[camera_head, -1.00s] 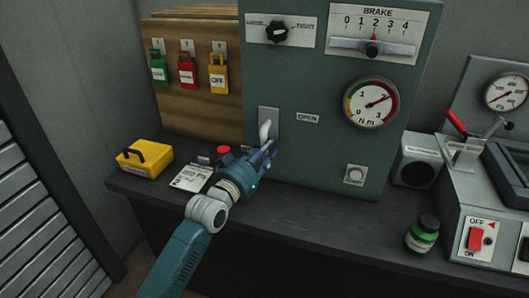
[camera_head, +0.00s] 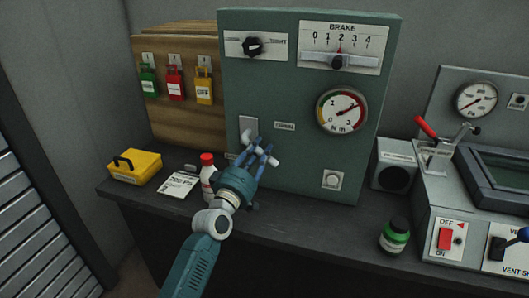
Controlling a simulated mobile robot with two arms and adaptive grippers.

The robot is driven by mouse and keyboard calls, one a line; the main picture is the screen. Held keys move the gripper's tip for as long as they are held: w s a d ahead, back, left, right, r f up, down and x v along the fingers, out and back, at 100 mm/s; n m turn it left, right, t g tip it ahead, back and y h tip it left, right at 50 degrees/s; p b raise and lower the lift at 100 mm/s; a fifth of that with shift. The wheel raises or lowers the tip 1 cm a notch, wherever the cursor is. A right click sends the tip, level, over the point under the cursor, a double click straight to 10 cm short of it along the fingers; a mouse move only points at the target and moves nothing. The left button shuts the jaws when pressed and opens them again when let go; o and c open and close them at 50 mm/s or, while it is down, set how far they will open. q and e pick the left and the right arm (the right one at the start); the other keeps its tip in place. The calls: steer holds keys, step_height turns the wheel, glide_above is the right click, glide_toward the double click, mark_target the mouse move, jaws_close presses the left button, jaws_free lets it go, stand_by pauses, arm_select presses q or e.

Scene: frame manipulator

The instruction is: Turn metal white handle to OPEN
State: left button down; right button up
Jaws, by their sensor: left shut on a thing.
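The white metal handle (camera_head: 247,137) is mounted on a grey plate (camera_head: 248,125) on the front of the green cabinet. It slants down and to the right from its upper end. Its free end shows between and beyond the fingers. The OPEN label (camera_head: 284,126) is to the right of the plate, above the handle's free end. My left gripper (camera_head: 261,157) is shut on the handle, with its blue fingers around the lower part and hiding some of it. My right gripper is not in view.
A white bottle with a red cap (camera_head: 207,175) stands close to the left of my left gripper. A white card (camera_head: 179,185) and a yellow case (camera_head: 134,167) lie farther left. A dark green jar (camera_head: 395,235) and a grey console (camera_head: 475,225) are at the right. The bench front between is clear.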

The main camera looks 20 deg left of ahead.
arm_select(q)
steer(key=shift+d+r+n, duration=0.25)
steer(key=shift+r+n, duration=0.3)
steer(key=shift+n, duration=0.15)
steer(key=shift+d+r+n+y+p, duration=0.1)
steer(key=shift+r+n+y+p, duration=0.1)
steer(key=shift+n+y+p, duration=0.25)
steer(key=shift+r+n+p, duration=0.2)
steer(key=shift+n+p, duration=0.15)
steer(key=shift+n, duration=0.2)
steer(key=n, duration=0.1)
steer(key=r+n+p, duration=0.1)
steer(key=shift+n+t+y, duration=0.25)
steer(key=shift+n+t, duration=0.05)
steer(key=shift+r+n+p, duration=0.25)
steer(key=shift+n+p, duration=0.1)
steer(key=shift+n, duration=0.15)
steer(key=shift+r+n+y, duration=0.15)
steer(key=shift+n+y, duration=0.15)
steer(key=shift+n, duration=0.1)
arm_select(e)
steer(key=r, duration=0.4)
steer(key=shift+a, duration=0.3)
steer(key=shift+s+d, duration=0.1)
